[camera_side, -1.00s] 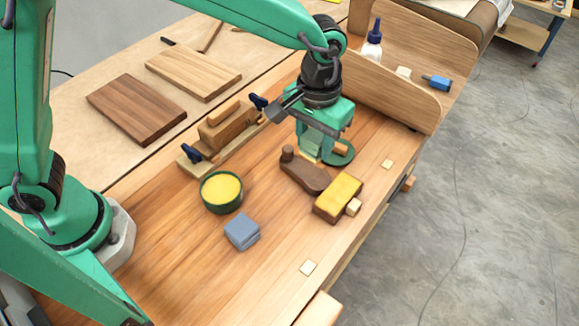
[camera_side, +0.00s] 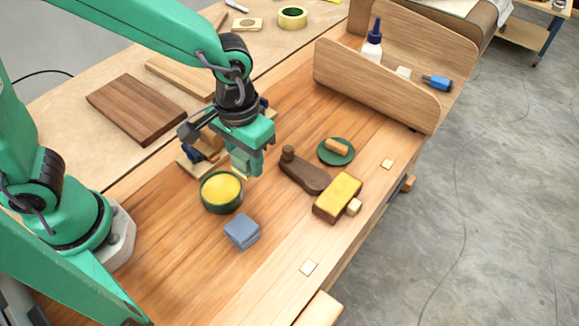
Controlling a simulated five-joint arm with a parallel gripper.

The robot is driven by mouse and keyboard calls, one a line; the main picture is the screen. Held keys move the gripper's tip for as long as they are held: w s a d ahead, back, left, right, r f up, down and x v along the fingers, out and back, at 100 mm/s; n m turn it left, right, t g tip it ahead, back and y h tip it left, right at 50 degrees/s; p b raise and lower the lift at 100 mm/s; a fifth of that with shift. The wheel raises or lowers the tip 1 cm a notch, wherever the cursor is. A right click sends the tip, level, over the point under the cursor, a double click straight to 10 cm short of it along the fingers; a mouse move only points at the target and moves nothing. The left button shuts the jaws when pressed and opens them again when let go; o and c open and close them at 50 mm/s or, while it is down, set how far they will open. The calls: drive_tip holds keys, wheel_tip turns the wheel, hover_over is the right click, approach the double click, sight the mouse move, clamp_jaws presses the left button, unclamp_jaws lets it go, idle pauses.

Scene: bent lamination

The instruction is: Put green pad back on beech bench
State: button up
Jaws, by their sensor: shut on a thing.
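The green pad (camera_side: 328,158), a round disc with a small wooden handle on top, lies flat on the beech bench (camera_side: 160,240), right of the dark brown tool. My gripper (camera_side: 243,172) is well to the left of the pad, above the bench between the yellow-filled bowl and the clamped block. It points down. Its jaws are shut on a small pale piece, of which only a sliver shows low between the green fingers. The fingers hide the rest of it. My gripper does not touch the pad.
A green bowl with yellow contents (camera_side: 222,192) stands just below-left of the gripper. A grey-blue block (camera_side: 242,232), a dark brown tool (camera_side: 305,174) and a yellow-topped block (camera_side: 338,198) lie nearby. A wooden rack (camera_side: 385,90) borders the back right. The front left bench is clear.

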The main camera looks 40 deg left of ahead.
drive_tip(key=w+a+f, duration=0.2)
drive_tip(key=w, duration=0.1)
drive_tip(key=w+a+f, duration=0.2)
drive_tip(key=a, duration=0.1)
drive_tip(key=w+a+f, duration=0.3)
drive_tip(key=shift+w, duration=0.3)
drive_tip(key=shift+f, duration=0.15)
drive_tip(key=shift+f, duration=1.85)
drive_tip(key=shift+f, duration=0.1)
drive_tip(key=o, duration=0.9)
